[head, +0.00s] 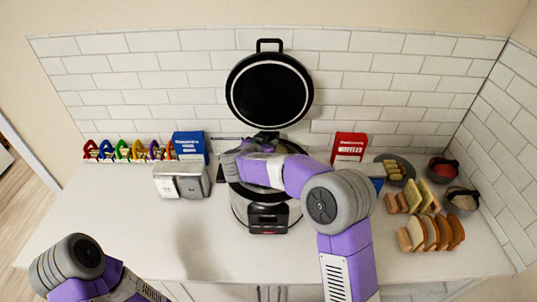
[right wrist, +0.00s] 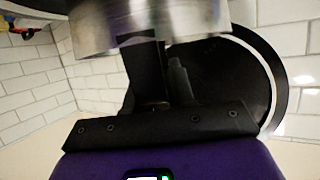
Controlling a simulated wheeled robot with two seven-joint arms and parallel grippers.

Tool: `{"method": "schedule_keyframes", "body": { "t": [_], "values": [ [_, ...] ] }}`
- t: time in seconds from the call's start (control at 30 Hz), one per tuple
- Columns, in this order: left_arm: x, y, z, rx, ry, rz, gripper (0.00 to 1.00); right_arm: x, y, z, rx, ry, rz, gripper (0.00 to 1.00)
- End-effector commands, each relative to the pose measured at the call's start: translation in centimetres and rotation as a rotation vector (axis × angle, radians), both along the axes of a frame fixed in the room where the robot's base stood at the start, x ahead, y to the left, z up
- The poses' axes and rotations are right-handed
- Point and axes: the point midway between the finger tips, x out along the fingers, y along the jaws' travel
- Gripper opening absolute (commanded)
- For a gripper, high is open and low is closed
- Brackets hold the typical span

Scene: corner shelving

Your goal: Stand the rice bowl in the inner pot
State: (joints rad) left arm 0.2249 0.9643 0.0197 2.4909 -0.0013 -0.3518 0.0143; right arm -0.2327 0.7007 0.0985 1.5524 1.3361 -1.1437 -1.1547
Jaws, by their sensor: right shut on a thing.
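The rice cooker (head: 268,222) stands open at the middle of the counter, its round black lid (head: 270,90) raised against the tiles. My right arm crosses over its mouth, so the inner pot is hidden. My right gripper (head: 232,160) is over the cooker's left rim. In the right wrist view the gripper (right wrist: 157,48) is shut on a brushed-steel curved wall, which looks like the rice bowl (right wrist: 150,20). The black lid fills the background there. The bowl's height over the pot cannot be told. My left arm shows at the lower left, but its gripper is out of view.
A grey and white toaster (head: 181,180) and a blue box (head: 190,145) stand left of the cooker. A red box (head: 350,146), bread slices (head: 430,232) and small dark bowls (head: 461,200) are on the right. The front left counter is clear.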

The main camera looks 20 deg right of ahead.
Motion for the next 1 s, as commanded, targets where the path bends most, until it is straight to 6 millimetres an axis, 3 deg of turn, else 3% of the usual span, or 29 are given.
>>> {"method": "schedule_keyframes", "body": {
  "t": [0.1,0.23,1.0],
  "values": [
    [0.0,0.0,-0.4,0.0,0.0,0.0,0.37,0.0,-0.1,-2.2,-0.002,0.002,0.0,0.0],
    [0.0,0.0,-0.5,0.0,0.0,0.0,0.37,0.0,-0.1,-3.4,-0.002,-0.001,0.0,0.0],
    [0.0,0.0,-0.4,0.0,0.0,0.0,0.37,0.0,0.0,-4.8,-0.002,-0.002,0.0,0.0]
  ]
}}
